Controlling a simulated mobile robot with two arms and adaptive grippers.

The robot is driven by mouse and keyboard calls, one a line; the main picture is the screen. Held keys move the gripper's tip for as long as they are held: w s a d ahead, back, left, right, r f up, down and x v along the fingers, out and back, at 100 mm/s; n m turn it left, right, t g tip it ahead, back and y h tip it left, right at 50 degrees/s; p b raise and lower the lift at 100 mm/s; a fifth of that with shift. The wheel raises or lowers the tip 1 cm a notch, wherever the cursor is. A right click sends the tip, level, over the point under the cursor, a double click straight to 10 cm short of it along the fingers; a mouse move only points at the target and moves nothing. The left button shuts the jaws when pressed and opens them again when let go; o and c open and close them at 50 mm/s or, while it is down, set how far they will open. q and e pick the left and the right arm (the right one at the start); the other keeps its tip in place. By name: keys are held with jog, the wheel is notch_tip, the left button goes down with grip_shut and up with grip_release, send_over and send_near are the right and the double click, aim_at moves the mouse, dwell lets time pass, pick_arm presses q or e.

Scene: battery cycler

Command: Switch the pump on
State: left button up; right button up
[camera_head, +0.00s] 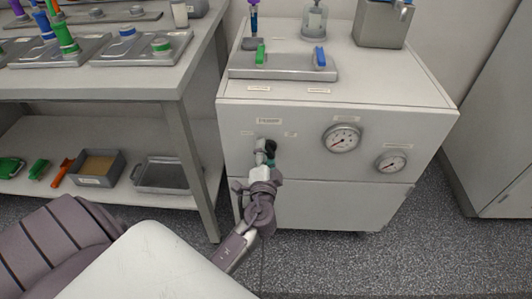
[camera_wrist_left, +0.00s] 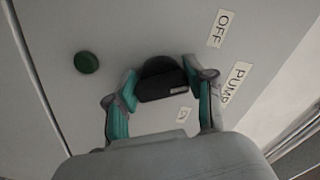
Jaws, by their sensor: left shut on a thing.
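The pump's black knob (camera_wrist_left: 160,76) is on the pale front panel of a cabinet (camera_head: 235,115). A label reading PUMP (camera_wrist_left: 236,82) and a label reading OFF (camera_wrist_left: 222,28) are near it. In the head view my left gripper (camera_head: 267,160) reaches the panel below the pump label (camera_head: 269,121) and hides part of the knob. My right gripper is not in view.
A dark green round button or lamp (camera_wrist_left: 86,62) is on the panel beside the knob. Two gauges (camera_head: 342,138) (camera_head: 391,162) are to the right. A tray with green and blue handles (camera_head: 285,73) is on the cabinet top. A workbench (camera_head: 150,82) stands left.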

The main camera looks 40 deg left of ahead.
pick_arm(q)
jog(key=shift+m, duration=0.3)
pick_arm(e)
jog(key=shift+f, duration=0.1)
pick_arm(q)
jog(key=shift+m, duration=1)
jog(key=m+p, duration=0.1)
jog(key=m, duration=0.1)
jog(key=m+p, duration=0.1)
jog(key=m, duration=0.2)
jog(key=m+p, duration=0.1)
jog(key=m, duration=0.2)
jog(key=shift+r, duration=0.3)
jog(key=shift+m+p, duration=0.45)
jog(key=shift+m, duration=0.25)
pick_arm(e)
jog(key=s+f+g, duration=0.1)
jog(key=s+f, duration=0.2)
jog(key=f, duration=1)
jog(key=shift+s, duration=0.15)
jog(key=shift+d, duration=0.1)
pick_arm(q)
jog(key=shift+f, duration=0.1)
jog(key=o, duration=1.2)
jog(key=shift+c, duration=0.2)
jog(key=v, duration=1.2)
